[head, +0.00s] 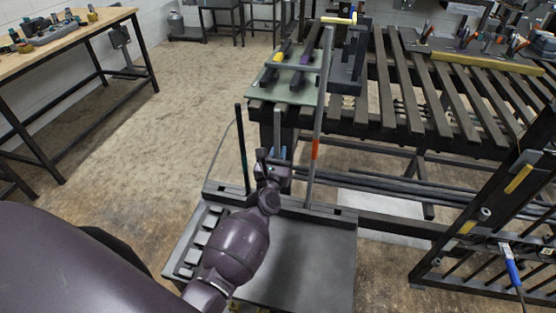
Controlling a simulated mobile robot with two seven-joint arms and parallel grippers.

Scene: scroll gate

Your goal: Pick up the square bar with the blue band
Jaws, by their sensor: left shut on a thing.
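The square bar with the blue band (277,127) stands upright in the middle of the picture, between two other bars. It is grey, and a small bluish patch shows low on it, next to my fingers. My left gripper (276,164) is shut on it at this lower part. The bar's bottom end is hidden behind my gripper and wrist, so I cannot tell whether it touches the rack (333,214). My right gripper is not in view.
A dark bar with a green band (243,150) stands left of my gripper, and a taller grey bar with an orange band (316,148) stands close on its right. A slatted table (425,95) is behind. A gate (480,215) stands at right. Open floor (150,140) lies left.

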